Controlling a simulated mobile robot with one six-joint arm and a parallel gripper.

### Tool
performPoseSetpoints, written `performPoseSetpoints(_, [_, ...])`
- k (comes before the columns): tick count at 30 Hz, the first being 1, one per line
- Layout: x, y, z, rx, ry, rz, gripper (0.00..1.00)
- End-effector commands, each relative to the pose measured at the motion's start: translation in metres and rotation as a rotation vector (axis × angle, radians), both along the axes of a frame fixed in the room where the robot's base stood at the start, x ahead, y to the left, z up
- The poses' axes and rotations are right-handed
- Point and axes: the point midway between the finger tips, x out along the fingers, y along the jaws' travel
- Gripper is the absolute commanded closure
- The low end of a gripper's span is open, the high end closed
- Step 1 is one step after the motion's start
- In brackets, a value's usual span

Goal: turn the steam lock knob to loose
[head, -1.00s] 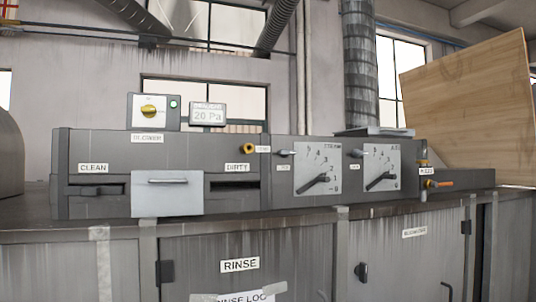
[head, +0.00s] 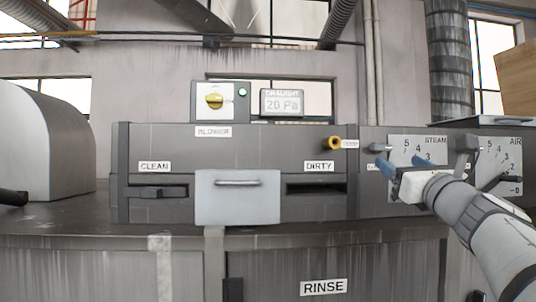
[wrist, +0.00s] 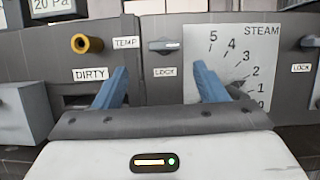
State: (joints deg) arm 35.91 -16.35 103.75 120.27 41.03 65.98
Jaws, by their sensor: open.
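The steam lock knob (wrist: 163,46) is a small grey handle lying roughly level, left of the STEAM dial (wrist: 235,60) and above a LOCK label (wrist: 166,73). It also shows in the head view (head: 379,148), just above my gripper's blue fingers. My gripper (wrist: 160,72) is open and empty. In the wrist view its two fingers stand apart, left and right of the LOCK label, with the knob between and above their tips. I see no contact with the knob. The dial's lower part is partly hidden by my right finger and gripper body.
A yellow TEMP knob (wrist: 87,43) is left of the lock knob. A second lock knob (wrist: 311,41) is right of the STEAM dial. The AIR dial (head: 499,165) is farther right. A pale drawer front (head: 237,197) juts out between the CLEAN and DIRTY slots.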

Motion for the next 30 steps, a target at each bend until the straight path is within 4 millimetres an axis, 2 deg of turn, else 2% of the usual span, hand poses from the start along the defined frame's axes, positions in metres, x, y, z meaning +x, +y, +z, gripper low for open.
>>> performPoseSetpoints(5, [0.012, -0.004, 0.014, 0.038, -0.02, 0.004, 0.35])
performPoseSetpoints(12, [0.05, 0.001, 0.029, 0.036, -0.017, 0.011, 0.35])
performPoseSetpoints(16, [0.064, 0.003, 0.034, 0.035, -0.018, 0.013, 0.35])
performPoseSetpoints(21, [0.072, 0.004, 0.036, 0.033, -0.018, 0.013, 0.35])
performPoseSetpoints(28, [0.073, 0.005, 0.035, 0.033, -0.018, 0.014, 0.35])
performPoseSetpoints(30, [0.073, 0.005, 0.035, 0.033, -0.018, 0.014, 0.4])
